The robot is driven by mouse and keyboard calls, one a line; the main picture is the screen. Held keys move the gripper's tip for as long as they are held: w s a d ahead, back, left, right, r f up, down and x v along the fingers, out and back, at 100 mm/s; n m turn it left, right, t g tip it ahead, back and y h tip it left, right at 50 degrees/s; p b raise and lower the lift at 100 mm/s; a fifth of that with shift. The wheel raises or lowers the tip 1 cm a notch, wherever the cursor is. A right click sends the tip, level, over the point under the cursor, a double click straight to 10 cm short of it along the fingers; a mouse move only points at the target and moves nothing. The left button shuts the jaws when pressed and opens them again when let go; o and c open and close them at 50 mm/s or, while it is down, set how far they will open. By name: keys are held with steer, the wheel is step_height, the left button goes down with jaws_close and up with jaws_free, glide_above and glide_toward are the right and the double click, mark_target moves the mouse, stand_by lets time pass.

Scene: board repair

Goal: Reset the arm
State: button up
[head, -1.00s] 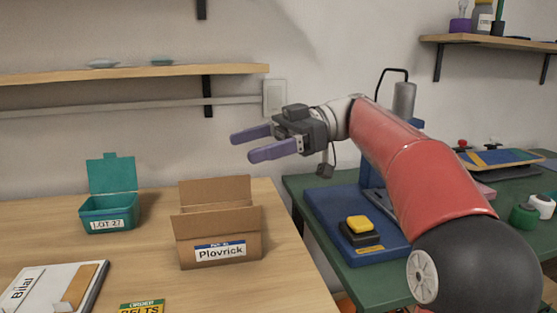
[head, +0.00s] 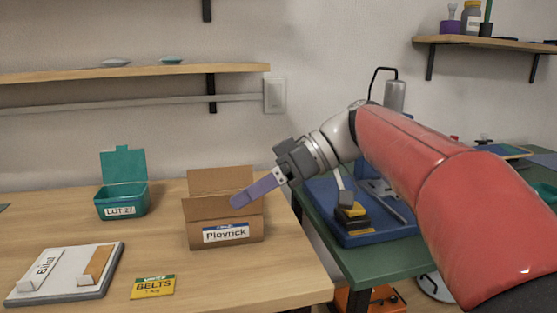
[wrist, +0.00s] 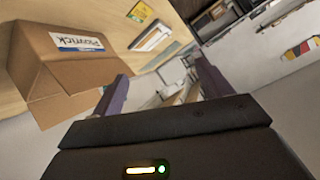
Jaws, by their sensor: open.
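My gripper (head: 258,192) has purple fingers and a dark grey body, and in the head view it hangs in front of the open cardboard box. In the wrist view its two fingers (wrist: 162,88) stand wide apart with nothing between them. The cardboard box labelled "Plovrick" (head: 198,236) stands upright on the wooden table (head: 215,285); it also shows at the left in the wrist view (wrist: 60,85). In the head view the finger overlaps the box's opening; I cannot tell if they touch. My red arm reaches in from the right.
A teal bin (head: 126,198) labelled "LOT 27" stands left of the box. A clipboard-like board (head: 80,285) and a yellow "BELTS" card (head: 153,287) lie in front. A blue tray (head: 385,232) rests on the green bench (head: 405,262) at right. A shelf (head: 120,73) is above.

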steer(key=s+d+f+m+t+h+b, duration=0.1)
steer(key=s+d+f+m+h, duration=0.3)
steer(key=f, duration=0.4)
steer(key=s+d+f+m+t+h+b, duration=0.1)
steer(key=s+d+f+m+t+h, duration=0.3)
steer(key=d+f, duration=0.4)
steer(key=s+d+f+m+t+h+b, duration=0.2)
steer(key=s+d+f+m, duration=0.4)
steer(key=f, duration=0.4)
steer(key=shift+s+d+m+t+h, duration=0.2)
steer(key=shift+d+m+t+h, duration=0.3)
steer(key=shift+h, duration=0.5)
steer(key=shift+d+r, duration=0.1)
steer(key=shift+c, duration=0.5)
